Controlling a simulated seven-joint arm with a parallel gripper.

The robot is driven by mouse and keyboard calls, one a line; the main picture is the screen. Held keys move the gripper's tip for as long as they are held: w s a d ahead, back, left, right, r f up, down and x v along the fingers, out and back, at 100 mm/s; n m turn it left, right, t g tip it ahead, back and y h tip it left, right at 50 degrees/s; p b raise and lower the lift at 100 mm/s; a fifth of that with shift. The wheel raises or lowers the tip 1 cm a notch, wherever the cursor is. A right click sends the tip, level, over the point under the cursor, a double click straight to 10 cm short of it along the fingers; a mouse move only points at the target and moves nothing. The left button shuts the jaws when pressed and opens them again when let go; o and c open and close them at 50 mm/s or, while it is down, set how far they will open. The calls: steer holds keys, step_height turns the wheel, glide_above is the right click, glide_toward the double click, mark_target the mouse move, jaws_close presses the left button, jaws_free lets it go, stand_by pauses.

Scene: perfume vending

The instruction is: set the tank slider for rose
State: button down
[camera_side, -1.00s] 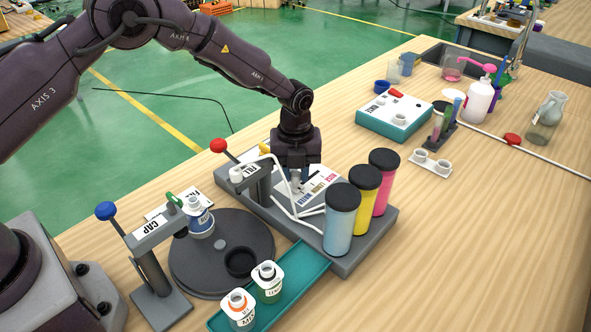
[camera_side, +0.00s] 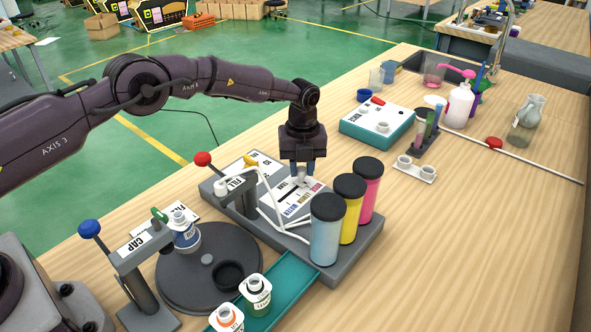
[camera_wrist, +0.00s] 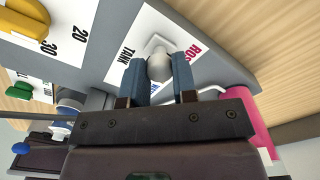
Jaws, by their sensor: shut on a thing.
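The tank slider's pale knob (camera_wrist: 160,65) sits between the two blue fingertips of my gripper (camera_wrist: 160,76), which is shut on it. In the wrist view the knob is beside the pink ROSE label (camera_wrist: 190,58). The white tank card (camera_side: 288,200) carries a TANK heading and a row of coloured labels, with the pink one at the far end. In the side view my gripper (camera_side: 303,176) points down at that far end, and its fingers mostly hide the knob.
Blue (camera_side: 326,235), yellow (camera_side: 346,212) and pink (camera_side: 369,192) tanks stand right of the card. White tubes run beside the red-knobbed fill lever (camera_side: 202,159). A dark turntable (camera_side: 190,272) holds a bottle. A teal box (camera_side: 372,135) stands behind.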

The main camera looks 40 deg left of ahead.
mark_target(303, 168)
steer(key=shift+w, duration=0.3)
steer(key=c, duration=0.9)
jaws_free()
step_height(303, 168, up, 13)
steer(key=shift+s, duration=0.1)
